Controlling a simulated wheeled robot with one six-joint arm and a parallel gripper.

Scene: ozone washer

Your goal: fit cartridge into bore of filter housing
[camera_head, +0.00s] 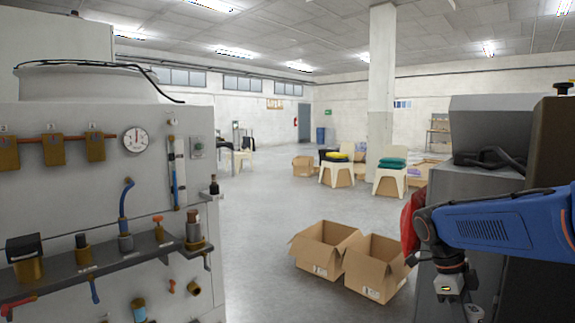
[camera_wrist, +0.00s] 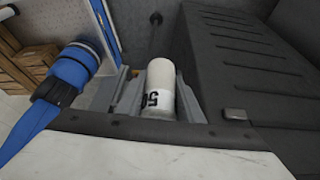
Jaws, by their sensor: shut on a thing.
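The cartridge (camera_wrist: 160,88), a white cylinder with a black printed mark, stands between the grey fingers of my gripper (camera_wrist: 158,104) in the wrist view. My gripper is shut on it. In the head view my gripper (camera_head: 462,292) hangs low at the right, below the blue arm, by the grey cabinet. What it holds is barely visible there. I cannot make out the filter housing or its bore for certain in either view.
A grey machine panel (camera_head: 65,185) with brass fittings, a gauge (camera_head: 136,139) and a dark shelf (camera_head: 110,262) stands at the left. Open cardboard boxes (camera_head: 376,278) are on the floor near my arm. A dark ribbed surface (camera_wrist: 250,70) lies close right of the cartridge. The middle floor is clear.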

